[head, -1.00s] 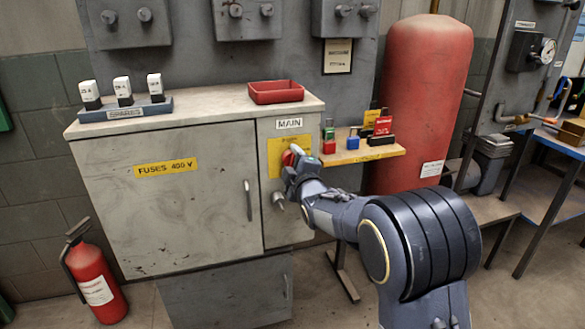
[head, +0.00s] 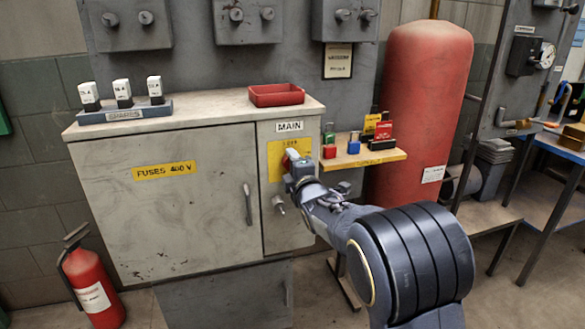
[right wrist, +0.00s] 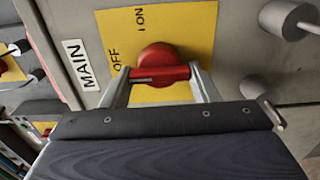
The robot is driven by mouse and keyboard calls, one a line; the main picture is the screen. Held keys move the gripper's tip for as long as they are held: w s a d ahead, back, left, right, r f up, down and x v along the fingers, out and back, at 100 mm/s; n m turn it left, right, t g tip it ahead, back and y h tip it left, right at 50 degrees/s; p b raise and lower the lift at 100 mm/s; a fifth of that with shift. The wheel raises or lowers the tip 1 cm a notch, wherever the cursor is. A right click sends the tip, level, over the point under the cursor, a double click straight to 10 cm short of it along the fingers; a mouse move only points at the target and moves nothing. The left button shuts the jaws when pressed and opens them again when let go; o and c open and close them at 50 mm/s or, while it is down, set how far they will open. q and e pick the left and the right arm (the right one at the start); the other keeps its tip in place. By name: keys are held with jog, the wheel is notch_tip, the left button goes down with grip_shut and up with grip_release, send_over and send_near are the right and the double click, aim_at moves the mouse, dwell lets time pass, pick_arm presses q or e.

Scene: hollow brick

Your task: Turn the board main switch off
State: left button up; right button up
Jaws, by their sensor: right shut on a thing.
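The main switch is a red rotary knob with a crossbar handle (right wrist: 160,74) on a yellow plate (right wrist: 185,30) in the right wrist view. The plate reads "OFF" and "I ON"; the exact mark the knob points to is unclear. My right gripper (right wrist: 161,78) is shut on the handle, one finger at each end of the bar. In the head view, the right gripper (head: 298,166) is at the cabinet front below the "MAIN" label (head: 289,126) and hides most of the knob. My left gripper is not in view.
The grey cabinet (head: 160,220) has a door handle and, below the switch, a small metal knob (head: 278,203). To the right, a wooden shelf (head: 385,158) holds padlocks and tags. A red tank (head: 420,110) stands behind it. A fire extinguisher (head: 92,290) stands at left.

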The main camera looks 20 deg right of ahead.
jog(key=shift+f, duration=0.1)
jog(key=o, duration=0.7)
jog(key=shift+s, duration=0.1)
jog(key=s, duration=0.7)
jog(key=shift+s+d, duration=0.15)
jog(key=shift+s, duration=0.2)
